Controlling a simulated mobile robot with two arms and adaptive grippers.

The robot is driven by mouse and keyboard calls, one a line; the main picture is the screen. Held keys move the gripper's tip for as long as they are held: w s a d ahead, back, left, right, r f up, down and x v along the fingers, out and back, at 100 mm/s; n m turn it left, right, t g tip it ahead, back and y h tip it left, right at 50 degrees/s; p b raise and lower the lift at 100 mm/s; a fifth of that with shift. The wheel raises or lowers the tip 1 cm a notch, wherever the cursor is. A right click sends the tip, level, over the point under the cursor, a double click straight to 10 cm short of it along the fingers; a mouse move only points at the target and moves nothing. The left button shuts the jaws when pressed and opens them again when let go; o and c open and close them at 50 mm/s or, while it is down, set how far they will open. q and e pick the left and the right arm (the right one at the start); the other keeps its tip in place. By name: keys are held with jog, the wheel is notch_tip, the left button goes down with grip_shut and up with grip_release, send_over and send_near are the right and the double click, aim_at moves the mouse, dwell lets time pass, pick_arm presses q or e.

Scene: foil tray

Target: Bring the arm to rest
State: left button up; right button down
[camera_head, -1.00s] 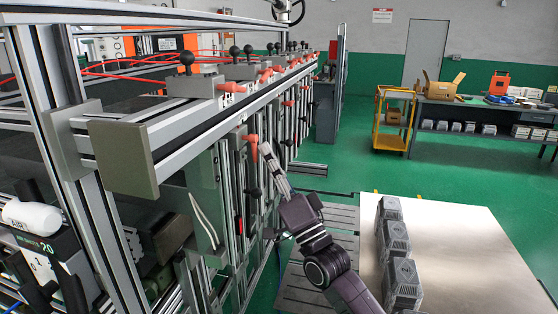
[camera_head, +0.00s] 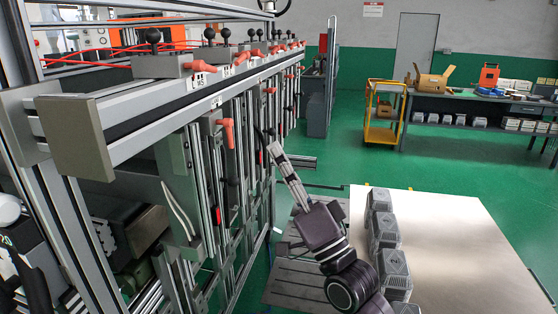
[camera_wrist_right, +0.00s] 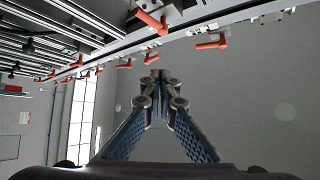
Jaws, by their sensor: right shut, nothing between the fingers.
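My right gripper (camera_head: 273,150) is shut and empty in the head view. It points up and away, a little right of the aluminium frame (camera_head: 75,134) with red handles. In the right wrist view my right gripper (camera_wrist_right: 158,78) shows its fingers meeting at the tips, with nothing between them. My right arm comes up from the bottom of the head view, left of the row of grey stacks. My left gripper is not in view.
Several grey stacks (camera_head: 385,231) stand along the left side of a pale table (camera_head: 450,240). Red handles (camera_head: 227,131) stick out of the frame near my gripper. A yellow cart (camera_head: 383,132) and a workbench (camera_head: 470,104) stand farther back. Green floor lies between.

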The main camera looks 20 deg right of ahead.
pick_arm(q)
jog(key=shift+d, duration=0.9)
pick_arm(e)
jog(key=shift+a, duration=0.2)
